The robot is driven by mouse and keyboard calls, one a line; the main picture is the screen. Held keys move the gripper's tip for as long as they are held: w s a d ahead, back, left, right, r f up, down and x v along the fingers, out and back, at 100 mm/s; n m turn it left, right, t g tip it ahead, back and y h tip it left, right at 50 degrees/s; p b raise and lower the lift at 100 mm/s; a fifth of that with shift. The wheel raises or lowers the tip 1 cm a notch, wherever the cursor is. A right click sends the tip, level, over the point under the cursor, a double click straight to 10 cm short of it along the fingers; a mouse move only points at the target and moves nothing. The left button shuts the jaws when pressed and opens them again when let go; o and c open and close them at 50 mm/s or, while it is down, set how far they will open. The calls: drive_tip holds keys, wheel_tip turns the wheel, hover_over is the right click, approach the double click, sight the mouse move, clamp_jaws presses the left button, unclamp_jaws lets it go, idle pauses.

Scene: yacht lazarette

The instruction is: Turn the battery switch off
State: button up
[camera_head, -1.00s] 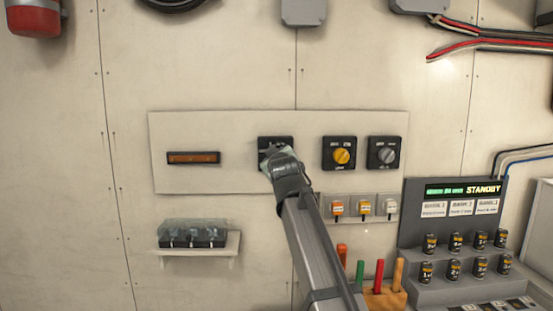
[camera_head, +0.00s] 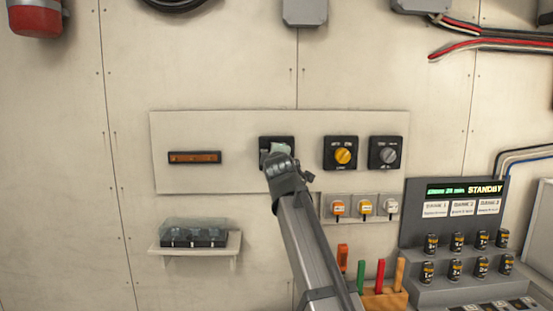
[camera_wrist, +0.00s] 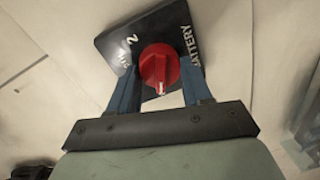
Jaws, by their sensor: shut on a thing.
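The battery switch is a red round knob (camera_wrist: 158,68) on a black square plate (camera_wrist: 112,48) lettered BATTERY, with a 2 visible. A pale mark on the knob points toward the bottom of the wrist view. My gripper (camera_wrist: 157,80) has its two blue fingers on either side of the knob and is shut on it. In the head view, my gripper (camera_head: 278,150) covers the knob and the lower part of the black plate (camera_head: 268,140).
Right of it on the pale panel (camera_head: 220,125) are a yellow-knob switch (camera_head: 343,157) and a grey-knob switch (camera_head: 386,155). An amber bar (camera_head: 194,157) is left. Small capped switches (camera_head: 364,207) sit below right; a clear-covered box (camera_head: 195,233) sits lower left.

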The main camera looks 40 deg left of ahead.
drive_tip(key=shift+n, duration=0.3)
drive_tip(key=o, duration=1.1)
drive_tip(key=shift+c, duration=0.2)
drive_tip(key=v, duration=1.3)
drive_tip(key=shift+s+d, duration=0.25)
